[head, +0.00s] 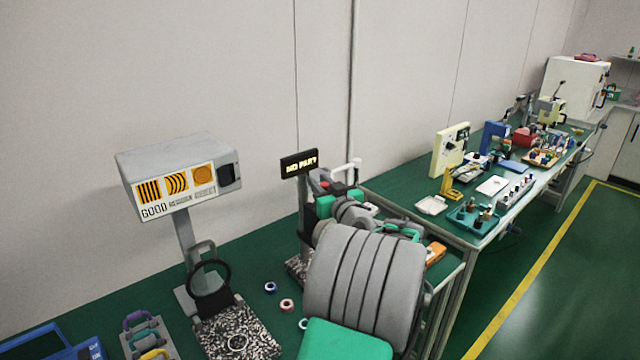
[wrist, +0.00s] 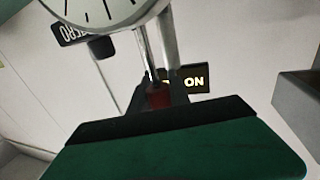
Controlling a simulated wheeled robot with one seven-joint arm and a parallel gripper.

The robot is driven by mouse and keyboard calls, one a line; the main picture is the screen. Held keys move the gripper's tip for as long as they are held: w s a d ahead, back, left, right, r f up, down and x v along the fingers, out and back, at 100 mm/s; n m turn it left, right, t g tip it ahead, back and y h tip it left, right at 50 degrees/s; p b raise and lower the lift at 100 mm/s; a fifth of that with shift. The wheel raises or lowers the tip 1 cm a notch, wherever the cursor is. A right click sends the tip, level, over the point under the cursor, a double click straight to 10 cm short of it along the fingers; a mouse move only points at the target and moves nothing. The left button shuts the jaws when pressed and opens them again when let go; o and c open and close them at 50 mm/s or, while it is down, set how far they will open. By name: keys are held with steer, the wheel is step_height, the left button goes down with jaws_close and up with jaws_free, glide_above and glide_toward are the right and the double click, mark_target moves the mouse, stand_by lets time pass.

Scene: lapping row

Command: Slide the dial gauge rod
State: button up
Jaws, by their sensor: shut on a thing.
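The dial gauge (wrist: 100,8) shows at the top of the wrist view, with a white face and black marks, cut off by the frame edge. Its thin metal rod (wrist: 146,52) runs down from it beside a thicker post (wrist: 168,50). A red piece (wrist: 158,96) sits at the lower end, partly behind the black edge of my gripper (wrist: 160,112). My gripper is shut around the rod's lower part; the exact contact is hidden. In the head view my gripper (head: 328,202) is largely hidden behind my grey arm, and the gauge is hard to make out.
A lit sign (head: 300,163) stands behind my gripper. A grey comparison box (head: 180,172) stands left, above a speckled plate (head: 240,330). Several small rings lie on the green bench near my arm. A crowded bench (head: 480,225) runs back right.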

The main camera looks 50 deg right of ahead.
jaws_close()
stand_by(0.8)
step_height(320, 180, down, 3)
steer(key=b, duration=0.4)
steer(key=shift+r, duration=0.2)
steer(key=o, duration=0.8)
jaws_free()
steer(key=shift+o, duration=0.2)
